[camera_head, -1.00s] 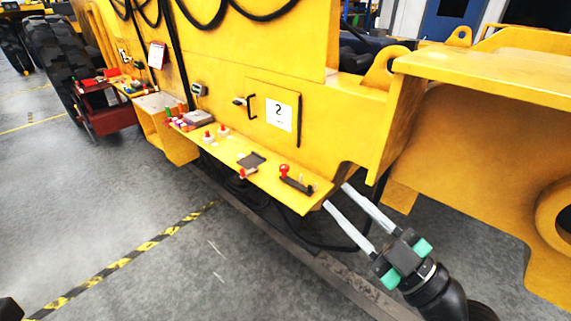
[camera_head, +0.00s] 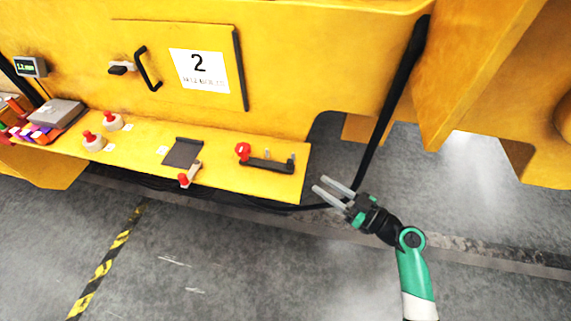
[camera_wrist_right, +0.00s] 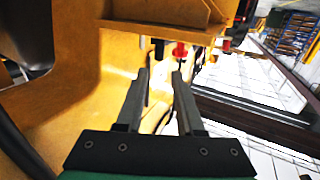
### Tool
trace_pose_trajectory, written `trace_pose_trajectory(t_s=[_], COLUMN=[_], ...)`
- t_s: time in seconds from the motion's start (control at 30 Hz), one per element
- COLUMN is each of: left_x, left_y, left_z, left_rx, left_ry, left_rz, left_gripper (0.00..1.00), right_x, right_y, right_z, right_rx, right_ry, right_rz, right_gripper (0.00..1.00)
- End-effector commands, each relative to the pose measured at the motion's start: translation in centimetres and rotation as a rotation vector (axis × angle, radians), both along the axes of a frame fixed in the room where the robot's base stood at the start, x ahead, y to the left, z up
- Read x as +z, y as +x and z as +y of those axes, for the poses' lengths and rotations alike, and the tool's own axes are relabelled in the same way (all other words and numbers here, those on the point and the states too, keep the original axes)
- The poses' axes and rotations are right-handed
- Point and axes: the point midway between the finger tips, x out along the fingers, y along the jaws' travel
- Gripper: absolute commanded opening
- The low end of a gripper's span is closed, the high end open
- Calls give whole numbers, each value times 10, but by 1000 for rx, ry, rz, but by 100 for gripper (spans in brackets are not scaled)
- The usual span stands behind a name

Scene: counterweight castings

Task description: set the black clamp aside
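A black bar with a red ball knob and upright metal pins (camera_head: 268,165) sits at the right end of a yellow shelf. It looks like the black clamp. My right gripper (camera_head: 319,183) is open and empty, just off the shelf's right end, with its two grey fingers pointing left toward the bar and apart from it. In the right wrist view, the spread fingers (camera_wrist_right: 158,75) have nothing between them. A red part (camera_wrist_right: 180,50) and dark parts show beyond the tips, too small to identify surely. My left gripper is not in view.
The yellow shelf (camera_head: 226,175) also holds a dark plate (camera_head: 183,152), a small red-tipped piece (camera_head: 189,175), two red-knobbed white pieces (camera_head: 94,142) and a grey box (camera_head: 55,112). A yellow panel marked 2 (camera_head: 198,68) rises behind. A black hose (camera_head: 385,120) hangs behind my right gripper.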

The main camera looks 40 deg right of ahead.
Motion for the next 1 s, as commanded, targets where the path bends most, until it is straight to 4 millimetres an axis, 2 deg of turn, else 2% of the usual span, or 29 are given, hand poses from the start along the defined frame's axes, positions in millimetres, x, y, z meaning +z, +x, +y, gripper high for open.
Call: trace_pose_trajectory(t_s=[0.17,0.27,0.6,0.7,0.83,1.0], left_x=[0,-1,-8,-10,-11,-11], left_y=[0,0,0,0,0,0], left_z=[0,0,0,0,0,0], left_rx=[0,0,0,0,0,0], left_ry=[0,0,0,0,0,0], left_rz=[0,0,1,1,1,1], left_gripper=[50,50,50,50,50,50], right_x=[1,1,1,0,1,1], right_y=[4,17,89,104,114,116], right_z=[-1,1,13,14,15,15], right_rx=[-2,1,2,1,-1,-2], right_ry=[-3,-4,-4,-4,-4,-4], right_rz=[-2,-2,-4,-4,-3,-3], right_gripper=[37,37,37,37,37,37])
